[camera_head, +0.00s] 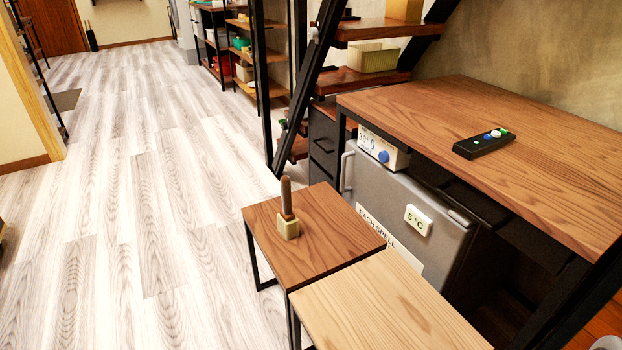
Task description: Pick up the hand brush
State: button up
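A small hand brush (287,211) stands upright on a square wooden side table (335,232), left of the middle of the head view. It has a brown handle (286,195) pointing up and a pale, block-shaped lower part (288,228) resting on the tabletop. Nothing covers it, and clear tabletop surrounds it. My gripper is not in the head view.
A lighter wooden top (385,310) adjoins the side table in front. Stairs and shelves (262,60) stand behind. The floor (130,190) at left is open.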

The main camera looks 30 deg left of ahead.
aim_at(289, 227)
jog(key=j+u, duration=0.1)
jog(key=u, duration=3.15)
jog(key=j+z, duration=0.1)
jog(key=z, duration=1.65)
jog(key=i+j+z, duration=0.15)
jog(key=j+z, duration=0.15)
jog(key=i+j+z, duration=0.15)
jog(key=j+z, duration=0.45)
jog(key=i+j+z, duration=0.1)
jog(key=j+z, duration=0.2)
jog(key=j, duration=0.2)
